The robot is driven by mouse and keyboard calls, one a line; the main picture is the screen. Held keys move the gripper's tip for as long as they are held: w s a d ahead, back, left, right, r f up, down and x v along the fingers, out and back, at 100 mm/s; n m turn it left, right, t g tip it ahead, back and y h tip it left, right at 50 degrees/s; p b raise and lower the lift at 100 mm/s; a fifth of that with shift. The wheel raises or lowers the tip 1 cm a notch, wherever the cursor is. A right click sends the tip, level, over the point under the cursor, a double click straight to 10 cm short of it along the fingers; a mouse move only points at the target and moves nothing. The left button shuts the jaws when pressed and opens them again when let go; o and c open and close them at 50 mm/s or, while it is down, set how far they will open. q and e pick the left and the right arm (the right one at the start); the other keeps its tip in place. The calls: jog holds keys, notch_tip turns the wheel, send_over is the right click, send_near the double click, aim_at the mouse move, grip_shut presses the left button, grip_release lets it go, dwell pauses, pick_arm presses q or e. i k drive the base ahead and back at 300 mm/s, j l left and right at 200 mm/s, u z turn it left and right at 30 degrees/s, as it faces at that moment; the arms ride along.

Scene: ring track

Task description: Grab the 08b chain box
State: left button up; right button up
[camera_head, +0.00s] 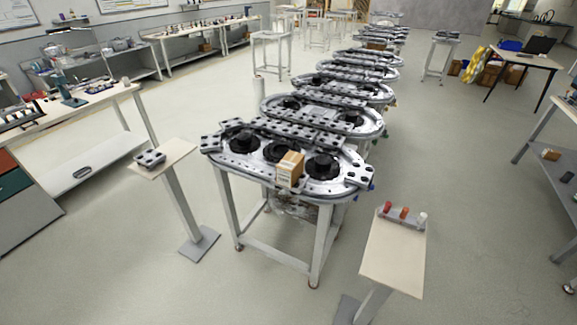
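A small brown cardboard box (290,169) stands upright at the near edge of the closest ring track table (325,187). Its label is too small to read, so I cannot tell whether it is marked 08b. Black round hubs (243,141) and grey perforated chain plates (300,133) lie on the track behind and beside the box. Neither of my grippers shows in the head view.
A narrow stand (172,158) with a dark perforated part (150,158) is left of the track. Another stand (392,256) at the front right holds red, orange and white small items. More ring tracks run back in a row. Open floor (130,265) lies in front and left.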

aim_at(290, 168)
jog(key=i+j+z, duration=0.2)
jog(key=j, duration=0.7)
jog(key=j+z, duration=0.2)
jog(key=j, duration=0.65)
